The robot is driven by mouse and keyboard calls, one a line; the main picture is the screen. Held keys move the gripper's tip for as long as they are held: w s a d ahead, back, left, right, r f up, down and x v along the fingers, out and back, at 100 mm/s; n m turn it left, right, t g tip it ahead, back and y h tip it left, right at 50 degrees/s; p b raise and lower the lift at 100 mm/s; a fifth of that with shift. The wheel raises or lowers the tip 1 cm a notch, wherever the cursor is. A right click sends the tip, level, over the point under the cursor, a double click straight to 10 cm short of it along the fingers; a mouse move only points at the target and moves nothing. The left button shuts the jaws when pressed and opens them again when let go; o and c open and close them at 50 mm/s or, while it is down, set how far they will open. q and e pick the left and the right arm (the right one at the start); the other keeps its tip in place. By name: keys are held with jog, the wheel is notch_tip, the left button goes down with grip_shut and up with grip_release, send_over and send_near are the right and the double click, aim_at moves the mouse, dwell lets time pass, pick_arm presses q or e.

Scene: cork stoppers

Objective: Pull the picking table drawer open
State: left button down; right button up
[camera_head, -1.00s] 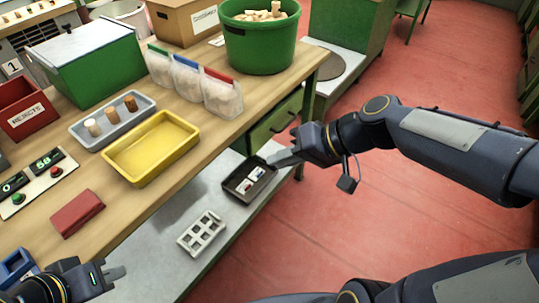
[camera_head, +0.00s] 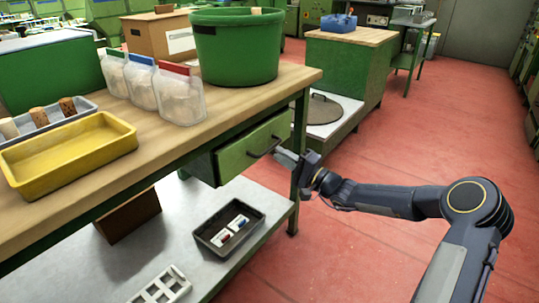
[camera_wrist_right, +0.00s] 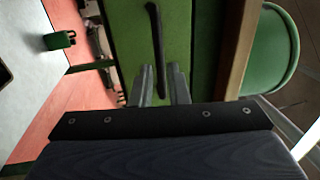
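The picking table drawer has a green front (camera_head: 240,155) under the table's right end, with a dark bar handle (camera_head: 264,147). I see no clear gap around the front, so it looks shut. My right gripper (camera_head: 287,157) is at the right end of the handle. In the right wrist view, its two fingers (camera_wrist_right: 163,84) are apart, with the dark handle (camera_wrist_right: 155,35) running up the green front from between them. I cannot tell whether the fingers touch it. My left gripper is out of view.
The wooden picking table (camera_head: 200,137) holds a green tub (camera_head: 237,48), several bags and a yellow tray (camera_head: 68,155). A black tray (camera_head: 257,220) sits on the lower shelf. A table leg (camera_head: 300,130) stands beside my gripper. The red floor to the right is clear.

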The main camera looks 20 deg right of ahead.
aim_at(270, 147)
jog(key=x, duration=0.5)
jog(key=shift+a+b, duration=0.1)
jog(key=shift+b, duration=0.25)
grip_shut()
jog(key=shift+s+f, duration=0.1)
